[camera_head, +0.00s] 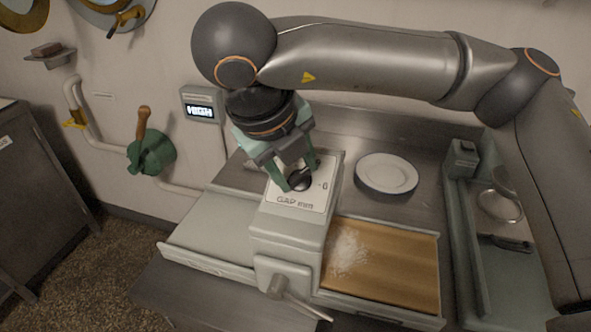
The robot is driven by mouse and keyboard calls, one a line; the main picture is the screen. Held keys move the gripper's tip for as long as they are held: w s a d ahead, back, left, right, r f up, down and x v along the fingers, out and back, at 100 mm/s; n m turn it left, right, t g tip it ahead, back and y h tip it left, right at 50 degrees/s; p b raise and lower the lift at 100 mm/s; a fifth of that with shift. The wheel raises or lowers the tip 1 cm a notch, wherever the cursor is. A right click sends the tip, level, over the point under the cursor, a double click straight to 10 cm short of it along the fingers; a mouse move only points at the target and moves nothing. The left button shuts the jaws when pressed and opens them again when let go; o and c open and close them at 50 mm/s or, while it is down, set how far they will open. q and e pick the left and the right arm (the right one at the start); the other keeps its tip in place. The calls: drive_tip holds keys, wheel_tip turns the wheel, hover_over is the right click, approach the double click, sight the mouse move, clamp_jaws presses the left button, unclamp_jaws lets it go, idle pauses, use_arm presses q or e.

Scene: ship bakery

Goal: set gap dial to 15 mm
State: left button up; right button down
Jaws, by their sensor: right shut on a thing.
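The gap dial (301,183) is a dark round knob on a white plate (313,199) marked "GAP mm", on top of a pale machine housing (292,236). A "6" shows on the plate to the right of the knob. My right gripper (299,181) comes down from above with its green fingers shut on the dial. The fingers and wrist hide part of the plate, so other marks and the dial's pointer cannot be read. My left gripper is not in view.
A wooden board (385,266) with flour lies right of the housing. A white plate with a dark rim (386,174) sits behind it. A crank handle (298,299) sticks out at the front. A small display (200,108) hangs on the wall. A tray (466,262) stands at the right.

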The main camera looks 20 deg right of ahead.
drive_tip(key=n, duration=0.6)
drive_tip(key=shift+s+a+t+h+b, duration=0.1)
drive_tip(key=shift+t+h+b, duration=0.2)
drive_tip(key=shift+h, duration=0.1)
drive_tip(key=n, duration=0.6)
drive_tip(key=shift+s+f+n+t, duration=0.1)
drive_tip(key=shift+f+n+t, duration=0.05)
drive_tip(key=shift+n+t, duration=0.25)
drive_tip(key=n+b, duration=0.1)
drive_tip(key=n, duration=0.5)
drive_tip(key=shift+s+n+t, duration=0.15)
drive_tip(key=shift+n+t, duration=0.15)
drive_tip(key=shift+t, duration=0.1)
drive_tip(key=n, duration=0.6)
drive_tip(key=shift+s+t, duration=0.1)
drive_tip(key=shift+t, duration=0.3)
drive_tip(key=shift+n, duration=0.4)
drive_tip(key=shift+c, duration=1.8)
unclamp_jaws()
drive_tip(key=shift+f, duration=0.1)
drive_tip(key=p+v, duration=0.1)
drive_tip(key=v, duration=1.1)
drive_tip(key=shift+r, duration=0.35)
drive_tip(key=shift+s, duration=0.1)
